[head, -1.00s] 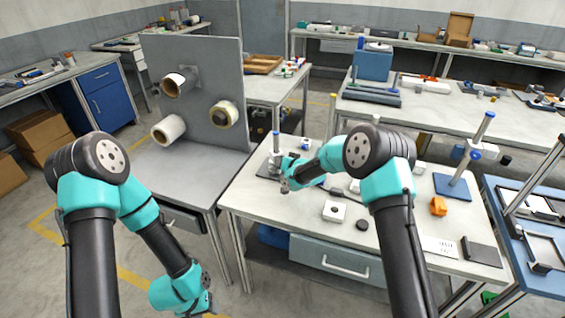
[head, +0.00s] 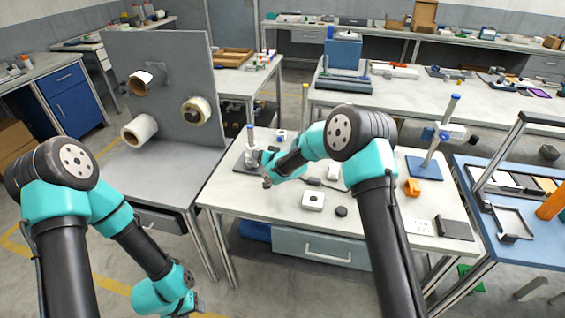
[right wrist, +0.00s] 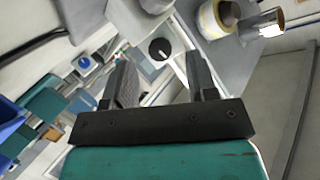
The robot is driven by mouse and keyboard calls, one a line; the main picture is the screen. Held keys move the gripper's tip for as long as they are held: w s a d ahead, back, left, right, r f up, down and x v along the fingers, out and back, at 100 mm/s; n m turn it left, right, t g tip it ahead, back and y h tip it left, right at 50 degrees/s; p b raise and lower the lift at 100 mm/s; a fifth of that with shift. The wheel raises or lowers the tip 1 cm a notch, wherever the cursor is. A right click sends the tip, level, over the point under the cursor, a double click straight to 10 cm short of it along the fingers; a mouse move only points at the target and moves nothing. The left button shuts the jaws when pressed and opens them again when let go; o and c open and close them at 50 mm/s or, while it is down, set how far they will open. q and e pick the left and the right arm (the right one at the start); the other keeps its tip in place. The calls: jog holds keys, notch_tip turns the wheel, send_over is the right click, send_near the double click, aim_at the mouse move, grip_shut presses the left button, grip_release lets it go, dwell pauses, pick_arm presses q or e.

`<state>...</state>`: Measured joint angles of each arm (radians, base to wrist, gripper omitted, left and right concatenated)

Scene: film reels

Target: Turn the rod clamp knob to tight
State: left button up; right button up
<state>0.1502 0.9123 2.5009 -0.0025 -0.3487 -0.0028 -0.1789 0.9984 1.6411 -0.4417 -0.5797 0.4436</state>
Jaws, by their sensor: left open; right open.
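A rod stand with a blue-tipped upright rod (head: 250,136) is at the left of the middle table. My right gripper (head: 265,176) is right beside it, partly covering its clamp. In the right wrist view, a round black knob (right wrist: 160,48) with a white mark shows beyond and between my open fingertips (right wrist: 160,66). The fingers look apart from it and hold nothing. Whether this mark means loose or tight cannot be read. My left gripper (head: 190,304) is low at the bottom of the head view, away from the table, and open.
A second rod stand with a blue base (head: 424,168) is at the table's right. A grey panel with film reels (head: 196,110) stands at left.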

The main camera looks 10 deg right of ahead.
jog(key=v, duration=1.5)
jog(key=shift+f, duration=0.15)
